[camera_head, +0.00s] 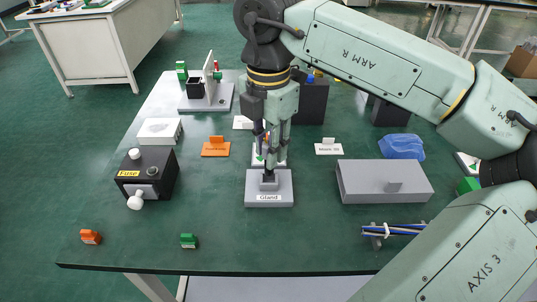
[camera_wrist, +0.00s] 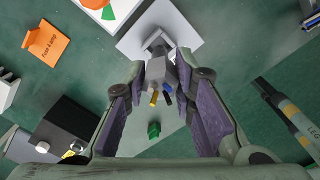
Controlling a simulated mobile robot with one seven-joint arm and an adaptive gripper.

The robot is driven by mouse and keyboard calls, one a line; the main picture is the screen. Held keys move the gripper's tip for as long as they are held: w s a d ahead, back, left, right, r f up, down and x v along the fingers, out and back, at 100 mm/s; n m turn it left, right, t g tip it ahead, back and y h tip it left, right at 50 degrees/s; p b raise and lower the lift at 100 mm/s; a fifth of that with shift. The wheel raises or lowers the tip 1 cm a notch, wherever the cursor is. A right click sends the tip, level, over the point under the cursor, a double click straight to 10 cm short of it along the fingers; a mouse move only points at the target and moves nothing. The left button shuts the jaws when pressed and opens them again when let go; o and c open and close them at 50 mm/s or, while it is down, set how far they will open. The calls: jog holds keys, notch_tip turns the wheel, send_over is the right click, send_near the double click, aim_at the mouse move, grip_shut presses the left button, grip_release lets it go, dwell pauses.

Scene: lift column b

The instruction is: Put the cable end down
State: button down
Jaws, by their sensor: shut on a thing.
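The cable end shows in the wrist view as a small grey piece (camera_wrist: 158,72) with short yellow and blue leads. It is between the fingertips of my gripper (camera_wrist: 160,82), which is shut on it. In the head view my gripper (camera_head: 269,160) points straight down over the grey block labelled Gland (camera_head: 270,200). The block also shows in the wrist view (camera_wrist: 187,32), just beyond the fingertips. The fingers cover most of the cable end in the head view, and I cannot tell whether it touches the block.
A black Fuse box (camera_head: 147,178) stands left of the block. Orange (camera_head: 91,237) and green (camera_head: 188,241) pieces lie near the front edge. Table is bare between them.

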aim_at(269, 173)
jog(key=shift+f+p, duration=0.35)
jog(key=shift+f, duration=1.4)
jog(key=shift+f, duration=0.2)
jog(key=c, duration=1.3)
grip_release()
jog(key=shift+c, duration=0.2)
jog(key=shift+r, duration=0.15)
jog(key=shift+r, duration=0.2)
notch_tip(269, 173, up, 12)
jog(key=shift+f+b, duration=0.1)
jog(key=shift+b, duration=0.55)
